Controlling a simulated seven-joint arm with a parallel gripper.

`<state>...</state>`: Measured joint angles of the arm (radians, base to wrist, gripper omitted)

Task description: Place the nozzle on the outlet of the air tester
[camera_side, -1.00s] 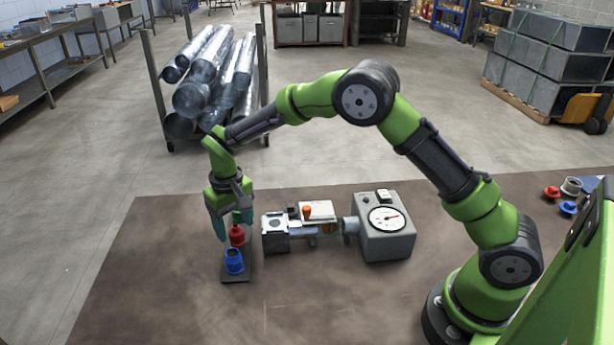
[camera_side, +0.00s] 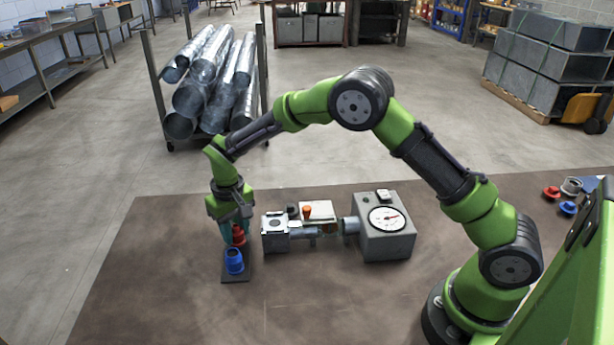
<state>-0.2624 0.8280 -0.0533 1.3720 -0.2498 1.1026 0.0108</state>
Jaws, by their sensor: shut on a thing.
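The air tester, a grey box with a round dial (camera_side: 387,222), stands on the brown mat. A short grey pipe stub (camera_side: 350,226) sticks out of its left side. A dark plate (camera_side: 236,277) left of it bears a blue nozzle (camera_side: 234,261) in front and a red nozzle (camera_side: 239,236) behind it, both upright. My gripper (camera_side: 234,232) points down over the back of the plate, its teal fingers close around the red nozzle's rear. It is shut, seemingly on the green nozzle behind the red one; fingers and red nozzle hide the grip.
A grey clamp block (camera_side: 275,230), a metal pipe piece (camera_side: 303,233) and a white unit with an orange knob (camera_side: 316,211) stand between plate and tester. Loose red (camera_side: 551,192) and blue (camera_side: 568,208) parts lie far right. The mat's front is clear.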

